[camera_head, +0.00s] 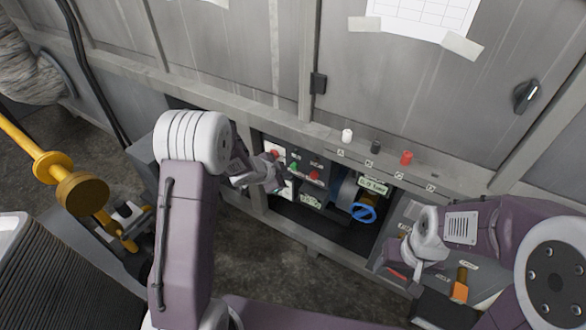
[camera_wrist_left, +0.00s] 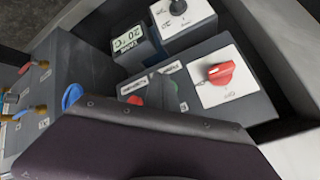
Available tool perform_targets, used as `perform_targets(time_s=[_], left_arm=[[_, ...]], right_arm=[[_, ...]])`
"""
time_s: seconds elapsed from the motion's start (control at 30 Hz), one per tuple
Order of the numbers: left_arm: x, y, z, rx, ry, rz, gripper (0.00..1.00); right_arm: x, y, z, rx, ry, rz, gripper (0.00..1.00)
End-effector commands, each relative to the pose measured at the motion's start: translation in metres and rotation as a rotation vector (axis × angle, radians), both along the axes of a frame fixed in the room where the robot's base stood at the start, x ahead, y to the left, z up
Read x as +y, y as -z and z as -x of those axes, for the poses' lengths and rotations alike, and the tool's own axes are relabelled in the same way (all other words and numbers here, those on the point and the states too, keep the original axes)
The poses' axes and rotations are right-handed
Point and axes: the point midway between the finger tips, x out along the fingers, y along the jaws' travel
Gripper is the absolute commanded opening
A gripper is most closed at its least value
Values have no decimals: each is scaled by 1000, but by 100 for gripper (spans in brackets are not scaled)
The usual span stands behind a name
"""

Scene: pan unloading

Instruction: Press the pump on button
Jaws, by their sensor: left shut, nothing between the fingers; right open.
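The control panel (camera_head: 305,160) is in the recess at the middle of the head view. It has a green button (camera_head: 293,168) and a red button (camera_head: 314,176); their labels are too small to read. My right gripper (camera_head: 400,262) is open at the lower right.
A red rotary switch (camera_wrist_left: 219,73) on a white plate, a black knob (camera_wrist_left: 178,7) and a small display (camera_wrist_left: 127,40) flank the buttons. A blue handwheel (camera_head: 362,212) stands right of the panel. A ledge with white, black and red knobs (camera_head: 406,157) runs above.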

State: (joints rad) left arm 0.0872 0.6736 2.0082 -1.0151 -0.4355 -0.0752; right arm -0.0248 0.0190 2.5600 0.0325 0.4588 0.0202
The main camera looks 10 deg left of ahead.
Motion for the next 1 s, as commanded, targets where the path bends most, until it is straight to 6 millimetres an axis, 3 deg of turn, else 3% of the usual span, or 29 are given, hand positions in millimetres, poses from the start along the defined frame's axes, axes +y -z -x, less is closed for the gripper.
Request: perform_targets(time_s=[1.0], left_arm=[[-3,0,-8,0,0,0,0]], right_arm=[[0,-8,0,0,0,0,64]])
